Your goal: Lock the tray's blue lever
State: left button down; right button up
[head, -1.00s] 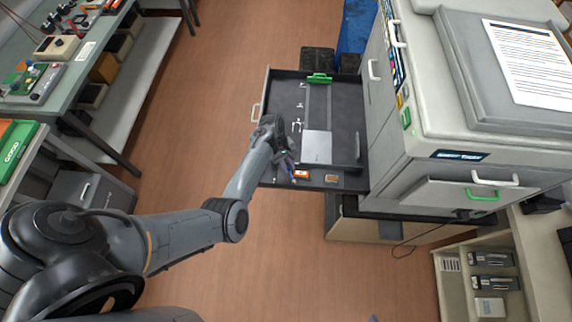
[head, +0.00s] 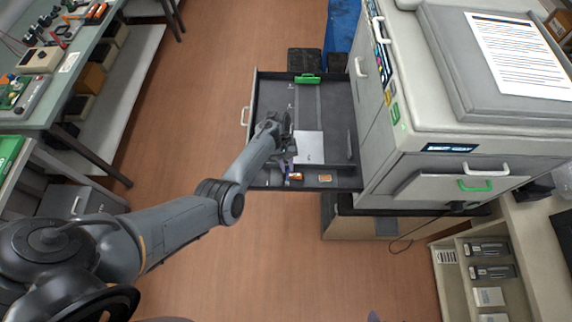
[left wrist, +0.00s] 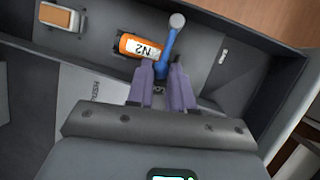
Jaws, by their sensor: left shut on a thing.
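The tray (head: 340,110) is a dark drawer pulled out from the left side of the large grey machine. The blue lever (left wrist: 168,48) with a pale round knob rises at the tray's near end, beside an orange block marked N2 (left wrist: 142,47). My left gripper (left wrist: 162,75) has its two purple fingers shut on the lower part of the lever; the knob stands clear beyond the tips. In the head view the left gripper (head: 288,158) is over the near left part of the tray and mostly hides the lever. A purple sliver at the bottom edge may be my right gripper (head: 374,317).
A second orange piece (head: 325,178) lies in the near compartment. The grey machine (head: 455,90) blocks the right. Floor left of the tray is clear.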

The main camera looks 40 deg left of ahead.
pick_arm(q)
jog(key=c, duration=1.3)
grip_release()
jog(key=p+v, duration=0.1)
jog(key=v, duration=1)
jog(key=shift+a+f, duration=0.1)
